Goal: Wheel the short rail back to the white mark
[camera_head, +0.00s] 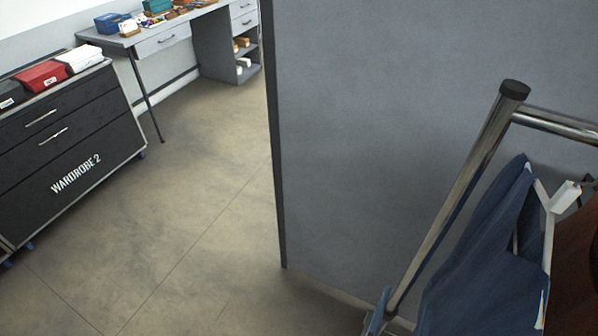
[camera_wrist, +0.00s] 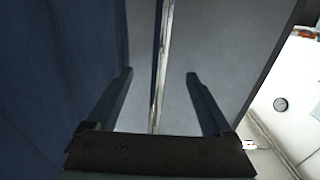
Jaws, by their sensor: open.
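The short rail shows at the right of the head view as a chrome upright post (camera_head: 458,190) with a black cap and a top bar (camera_head: 556,124) running off the right edge. A blue garment (camera_head: 478,255) and a rust-brown garment (camera_head: 577,275) hang on it. In the wrist view my gripper (camera_wrist: 160,75) is open, its two fingers apart. A thin metal post (camera_wrist: 164,50) with a dark blue edge appears between the fingers in the picture; I cannot tell how deep it sits. Blue cloth (camera_wrist: 60,60) fills the left there. No white mark is visible.
A grey partition (camera_head: 400,120) stands right behind the rail. A black cabinet marked WARDROBE 2 (camera_head: 80,150) stands left, with boxes on top. A desk (camera_head: 160,38) with small items is at the back. The concrete floor (camera_head: 185,200) between cabinet and partition is clear.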

